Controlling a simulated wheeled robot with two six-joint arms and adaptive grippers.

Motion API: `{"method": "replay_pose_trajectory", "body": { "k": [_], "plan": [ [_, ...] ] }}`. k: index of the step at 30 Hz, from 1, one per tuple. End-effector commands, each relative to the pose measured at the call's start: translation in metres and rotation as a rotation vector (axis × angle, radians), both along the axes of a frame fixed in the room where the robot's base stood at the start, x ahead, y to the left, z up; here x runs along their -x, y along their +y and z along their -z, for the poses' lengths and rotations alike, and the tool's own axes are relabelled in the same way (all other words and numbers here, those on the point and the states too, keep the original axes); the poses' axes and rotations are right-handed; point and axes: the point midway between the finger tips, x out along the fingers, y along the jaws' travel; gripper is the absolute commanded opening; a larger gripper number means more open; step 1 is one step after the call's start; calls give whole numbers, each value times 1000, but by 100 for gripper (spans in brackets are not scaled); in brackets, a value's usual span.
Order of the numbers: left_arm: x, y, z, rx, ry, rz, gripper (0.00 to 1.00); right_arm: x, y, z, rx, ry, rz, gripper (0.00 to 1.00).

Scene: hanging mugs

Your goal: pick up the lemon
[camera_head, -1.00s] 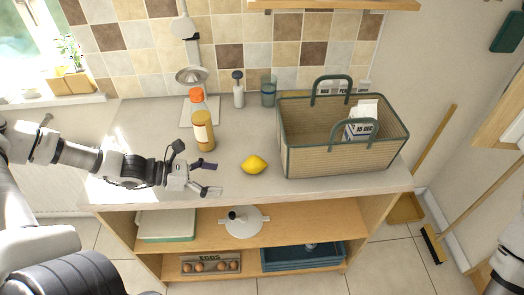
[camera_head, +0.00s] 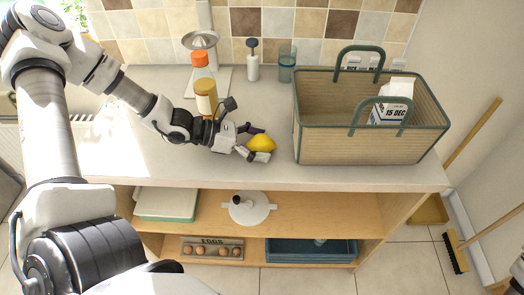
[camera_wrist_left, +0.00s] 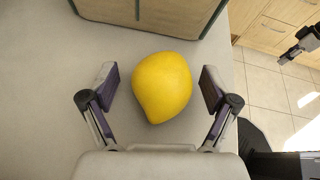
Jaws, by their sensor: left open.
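The yellow lemon (camera_head: 262,143) lies on the worktop, left of the basket. My left gripper (camera_head: 262,144) is at the lemon, with its open fingers on either side of it. In the left wrist view the lemon (camera_wrist_left: 162,87) sits between the two spread fingers (camera_wrist_left: 160,90), with a gap on each side. It hides nothing of the fingertips there. What looks like my right gripper (camera_wrist_left: 300,45) shows small at the right edge of the left wrist view, and its jaws are unclear.
A wicker basket (camera_head: 330,147) with a carton (camera_head: 392,108) in it stands right of the lemon. The worktop's front edge is close.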

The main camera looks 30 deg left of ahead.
Motion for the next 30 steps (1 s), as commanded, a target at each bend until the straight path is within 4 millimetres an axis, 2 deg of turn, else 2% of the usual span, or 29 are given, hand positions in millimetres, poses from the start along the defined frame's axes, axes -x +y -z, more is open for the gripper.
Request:
{"method": "replay_pose_trajectory", "body": {
  "k": [8, 12, 14, 24, 30],
  "plan": [
    [-2, -3, 0, 0, -1, -2, 87, 0, 0, 1, 0, 0, 0, 26],
    [-2, -3, 0, 0, -1, -2, 37, 0, 0, 1, 0, 0, 0, 26],
    [-2, -3, 1, 0, -1, -2, 18, 0, 0, 1, 0, 0, 0, 26],
    [-2, -3, -1, 0, -1, -2, 18, 0, 0, 1, 0, 0, 0, 26],
    [-3, -3, -16, 3, -4, -2, 18, 0, 0, -2, 0, 0, 0, 26]
  ]
}}
